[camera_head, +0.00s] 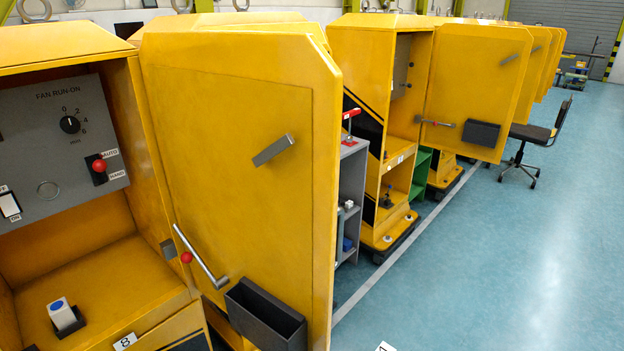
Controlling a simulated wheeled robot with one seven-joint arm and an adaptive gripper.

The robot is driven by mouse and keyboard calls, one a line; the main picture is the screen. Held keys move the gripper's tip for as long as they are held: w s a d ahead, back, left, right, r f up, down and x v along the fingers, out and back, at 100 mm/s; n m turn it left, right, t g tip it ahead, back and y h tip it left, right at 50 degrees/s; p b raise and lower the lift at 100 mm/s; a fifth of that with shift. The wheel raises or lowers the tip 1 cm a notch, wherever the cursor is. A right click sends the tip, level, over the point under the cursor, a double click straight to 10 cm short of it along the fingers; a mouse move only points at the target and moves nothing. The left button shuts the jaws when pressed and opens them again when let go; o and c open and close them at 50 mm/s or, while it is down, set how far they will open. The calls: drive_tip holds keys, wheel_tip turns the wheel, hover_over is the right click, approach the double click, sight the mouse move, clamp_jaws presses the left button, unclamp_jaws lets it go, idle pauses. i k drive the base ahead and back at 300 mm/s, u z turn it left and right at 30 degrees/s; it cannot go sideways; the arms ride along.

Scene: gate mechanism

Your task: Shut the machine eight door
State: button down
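Machine eight (80,215) is the yellow cabinet at the left, with a tag reading 8 on its lower front edge. Its yellow door (225,125) stands wide open at the cabinet's right side. The door's inner face carries a grey handle (273,150), a metal bar (201,256) low near the hinge side, and a dark open-topped pocket (265,315) at the bottom. A red ball (186,257) shows at the bar. The door's outer face is hidden. My gripper is not in view.
Inside the cabinet are a grey control panel (40,125) and a blue-topped button box (65,316). A grey shelf unit (351,195) stands behind the door. More yellow cabinets with open doors (475,75) recede rightward. A black chair (533,133) stands beyond.

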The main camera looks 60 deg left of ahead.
sight(217, 99)
drive_tip(key=i, duration=1.55)
drive_tip(key=u, duration=2.95)
